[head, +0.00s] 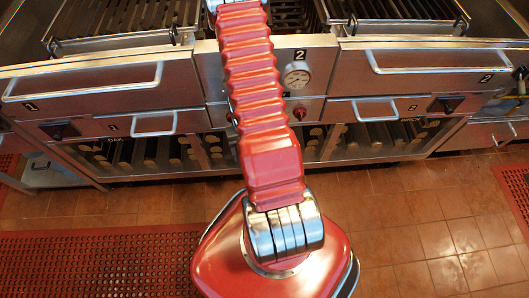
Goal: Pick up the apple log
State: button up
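Several cut logs lie stacked in the low bays under the grill. One group (150,152) is in the left bay and another group (382,137) is in the right bay. I cannot tell which of them is the apple log. My red ribbed arm reaches from my base up over the middle of the grill front and leaves the top of the picture. My gripper is not in view, so its state and whatever it may hold are hidden.
The steel grill front has wide drawers with bar handles on the left (85,82) and right (440,60). A round gauge (296,75) is right of my arm. Grill grates (400,12) are on top. The tiled floor (430,225) is clear; a red mat (90,265) lies left.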

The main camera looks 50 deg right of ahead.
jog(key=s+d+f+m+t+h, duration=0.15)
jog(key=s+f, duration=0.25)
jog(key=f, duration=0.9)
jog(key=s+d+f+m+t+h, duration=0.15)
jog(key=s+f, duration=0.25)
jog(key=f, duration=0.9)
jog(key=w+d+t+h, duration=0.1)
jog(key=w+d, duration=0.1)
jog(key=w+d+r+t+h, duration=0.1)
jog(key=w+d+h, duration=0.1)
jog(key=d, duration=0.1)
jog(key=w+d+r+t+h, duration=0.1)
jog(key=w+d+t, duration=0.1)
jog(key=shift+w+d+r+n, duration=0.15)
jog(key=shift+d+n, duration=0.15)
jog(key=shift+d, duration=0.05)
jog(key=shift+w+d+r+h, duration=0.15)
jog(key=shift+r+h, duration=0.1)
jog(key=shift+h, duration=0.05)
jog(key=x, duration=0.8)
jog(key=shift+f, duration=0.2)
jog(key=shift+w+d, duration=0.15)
